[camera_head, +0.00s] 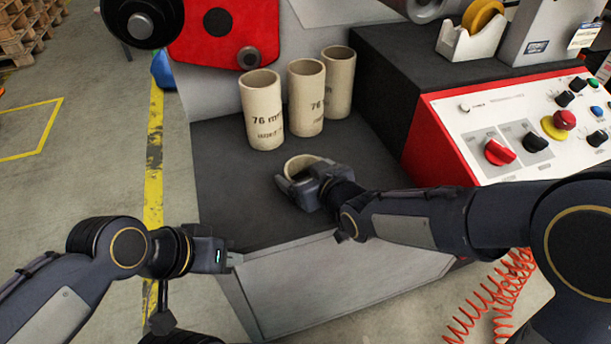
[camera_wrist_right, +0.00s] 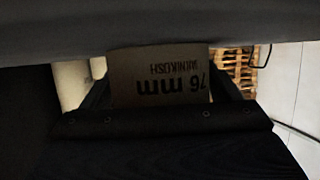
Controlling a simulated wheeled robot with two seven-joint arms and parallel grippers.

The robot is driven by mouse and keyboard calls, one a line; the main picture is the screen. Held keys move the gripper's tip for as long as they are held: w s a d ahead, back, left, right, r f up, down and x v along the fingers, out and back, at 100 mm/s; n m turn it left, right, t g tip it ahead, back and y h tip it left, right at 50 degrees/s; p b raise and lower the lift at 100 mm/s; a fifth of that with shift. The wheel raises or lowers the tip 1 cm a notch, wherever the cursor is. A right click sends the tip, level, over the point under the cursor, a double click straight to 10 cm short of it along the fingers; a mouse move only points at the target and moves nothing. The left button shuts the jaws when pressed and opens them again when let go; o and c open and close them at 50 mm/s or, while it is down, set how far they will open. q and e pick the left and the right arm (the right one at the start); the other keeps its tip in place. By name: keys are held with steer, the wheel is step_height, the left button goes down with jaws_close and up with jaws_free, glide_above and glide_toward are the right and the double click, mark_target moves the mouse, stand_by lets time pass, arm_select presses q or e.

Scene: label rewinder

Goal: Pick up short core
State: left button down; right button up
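The short core (camera_head: 303,163) is a low beige cardboard ring at the middle of the dark platform. My right gripper (camera_head: 305,185) is at its near side with a finger on either side of it. In the right wrist view the short core (camera_wrist_right: 160,75) shows upside-down "76 mm" print and sits between the fingers, with no clear gap at its sides. Its lower part is hidden in the head view, so I cannot tell if it touches the platform. My left gripper (camera_head: 228,258) is off the platform's front left corner, apart from any core; its opening is unclear.
Three tall cores, left (camera_head: 262,112), middle (camera_head: 306,98) and right (camera_head: 339,80), stand upright behind the short core. A red-edged control panel (camera_head: 525,130) rises at the right. A red machine plate (camera_head: 222,35) overhangs at the back. The platform's left side (camera_head: 222,170) is clear.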

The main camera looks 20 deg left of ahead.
steer(key=c, duration=0.6)
steer(key=shift+o, duration=0.2)
steer(key=shift+r, duration=0.15)
steer(key=shift+r, duration=0.65)
steer(key=w+d+r+p, duration=0.1)
steer(key=d+r+p, duration=0.8)
steer(key=d, duration=0.5)
step_height(320, 180, up, 2)
steer(key=shift+w+r, duration=0.25)
